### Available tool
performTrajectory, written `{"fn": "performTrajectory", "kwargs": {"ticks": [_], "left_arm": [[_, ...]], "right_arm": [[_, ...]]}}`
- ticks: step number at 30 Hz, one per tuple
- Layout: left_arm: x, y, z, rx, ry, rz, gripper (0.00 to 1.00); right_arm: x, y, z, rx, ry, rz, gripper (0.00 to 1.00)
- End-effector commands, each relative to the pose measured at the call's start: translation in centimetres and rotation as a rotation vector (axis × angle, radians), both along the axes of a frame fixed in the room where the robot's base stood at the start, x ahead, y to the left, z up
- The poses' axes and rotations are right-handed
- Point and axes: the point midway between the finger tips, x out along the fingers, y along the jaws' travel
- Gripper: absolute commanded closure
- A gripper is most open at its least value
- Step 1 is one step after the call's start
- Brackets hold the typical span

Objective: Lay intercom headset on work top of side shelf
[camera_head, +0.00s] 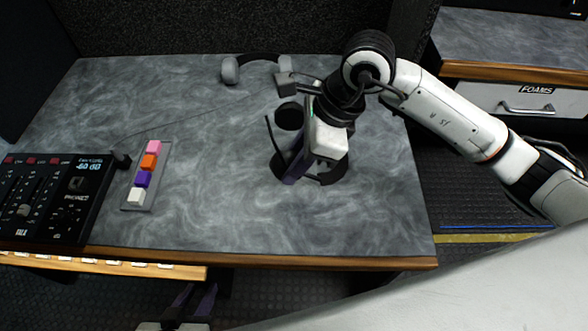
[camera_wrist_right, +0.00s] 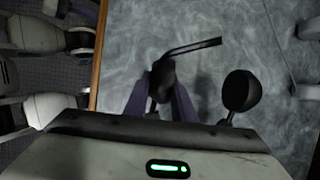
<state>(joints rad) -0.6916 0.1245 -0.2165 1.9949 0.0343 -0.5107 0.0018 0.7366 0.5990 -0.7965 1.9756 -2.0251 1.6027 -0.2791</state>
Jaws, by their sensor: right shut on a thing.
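A black intercom headset with a thin boom microphone (camera_head: 289,116) is over the desk's right half in the head view. My right gripper (camera_head: 294,172) points down and is shut on it. In the right wrist view, one ear cup (camera_wrist_right: 162,76) sits between the purple fingers, the boom sticks out past it, and the other ear cup (camera_wrist_right: 241,91) hangs to the right. I cannot tell whether the headset touches the desk. My left gripper (camera_head: 192,304) is low at the bottom, below the desk's front edge, fingers apart and empty. A dark counter (camera_head: 510,38) with a FOAMS drawer, possibly the side shelf, stands at the right.
The desk's middle and front right are clear. A floor gap separates desk and counter.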

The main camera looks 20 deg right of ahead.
Motion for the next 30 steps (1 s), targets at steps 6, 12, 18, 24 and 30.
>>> {"fn": "performTrajectory", "kwargs": {"ticks": [6, 12, 18, 24, 30], "left_arm": [[0.2, -0.1, 0.2, -0.002, -0.007, 0.000, 0.69], [0.4, -0.1, 0.4, -0.004, -0.012, 0.000, 0.69], [0.7, -0.1, 0.1, -0.004, -0.018, 0.000, 0.69], [0.7, -0.1, 0.3, -0.004, -0.019, 0.000, 0.69], [0.7, 0.0, 0.4, -0.003, -0.018, 0.000, 0.69]], "right_arm": [[-0.1, 0.0, -3.0, 0.000, 0.002, 0.000, 1.00], [0.0, 0.0, -3.2, 0.000, -0.002, 0.001, 1.00], [0.0, 0.0, -3.7, -0.001, 0.000, 0.001, 0.75], [0.0, 0.0, -3.6, -0.001, 0.000, 0.001, 0.58], [0.0, 0.0, -3.4, -0.001, 0.000, 0.001, 0.58]]}}
